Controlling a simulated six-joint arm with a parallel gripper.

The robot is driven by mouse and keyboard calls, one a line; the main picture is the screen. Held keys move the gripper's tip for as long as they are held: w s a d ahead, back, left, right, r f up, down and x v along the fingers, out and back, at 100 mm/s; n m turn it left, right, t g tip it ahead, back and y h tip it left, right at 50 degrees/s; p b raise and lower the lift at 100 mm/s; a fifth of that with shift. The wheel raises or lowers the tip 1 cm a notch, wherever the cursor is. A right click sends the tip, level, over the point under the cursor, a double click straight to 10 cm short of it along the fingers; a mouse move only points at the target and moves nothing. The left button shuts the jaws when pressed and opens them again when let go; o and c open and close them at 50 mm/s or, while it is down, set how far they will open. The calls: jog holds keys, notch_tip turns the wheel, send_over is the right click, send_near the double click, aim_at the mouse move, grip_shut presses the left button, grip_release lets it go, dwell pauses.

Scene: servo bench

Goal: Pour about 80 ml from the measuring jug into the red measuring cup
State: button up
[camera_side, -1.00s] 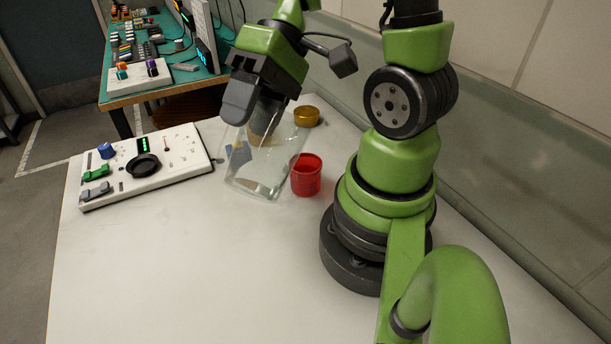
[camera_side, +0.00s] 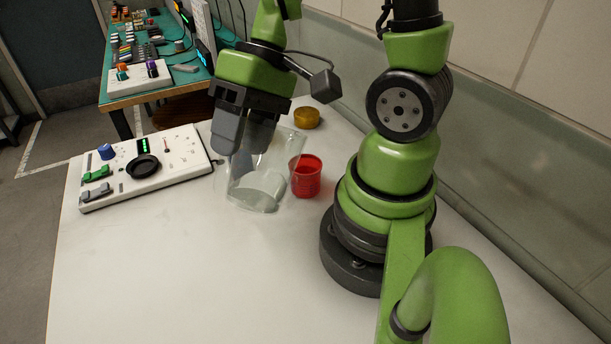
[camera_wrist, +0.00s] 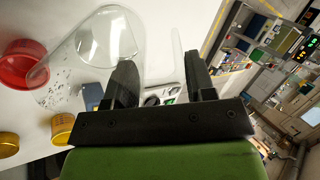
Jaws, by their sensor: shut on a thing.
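The measuring jug (camera_side: 262,188) is clear and see-through. In the side view it hangs below my gripper (camera_side: 245,150), tilted slightly, with its lower end near the white table. My gripper is shut on the jug's upper part. The jug also shows in the wrist view (camera_wrist: 88,55), to the left of my gripper (camera_wrist: 165,80). The red measuring cup (camera_side: 306,178) stands upright on the table just right of the jug, with the jug close to its left side. In the wrist view the red cup (camera_wrist: 22,65) is at the left edge. I cannot make out a liquid level in the jug.
An amber round container (camera_side: 307,118) stands behind the red cup. A white control panel (camera_side: 145,166) with a dark round dish, knobs and a green display lies to the left. The table's front (camera_side: 190,280) is clear.

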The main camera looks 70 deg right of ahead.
aim_at(225, 178)
jog(key=shift+w+a+f+g+h+b, duration=0.15)
jog(key=shift+w+a+f+h+b, duration=0.1)
jog(key=shift+a+f+h, duration=0.35)
jog(key=shift+w+a+f+g+h+b, duration=0.1)
jog(key=shift+a+f+g+h+b, duration=0.1)
jog(key=shift+a+f+h, duration=0.45)
jog(key=shift+w+a+f+g+h+b, duration=0.15)
jog(key=shift+w+a+f+h+b, duration=0.1)
jog(key=shift+a+f+h, duration=0.35)
jog(key=a+f+h+b, duration=0.1)
jog(key=a+f+h, duration=0.1)
jog(key=f, duration=0.1)
jog(key=shift+w+a+f+g+h+b, duration=0.1)
jog(key=shift+w+a+g+h+b, duration=0.2)
jog(key=shift+w+g+b, duration=0.1)
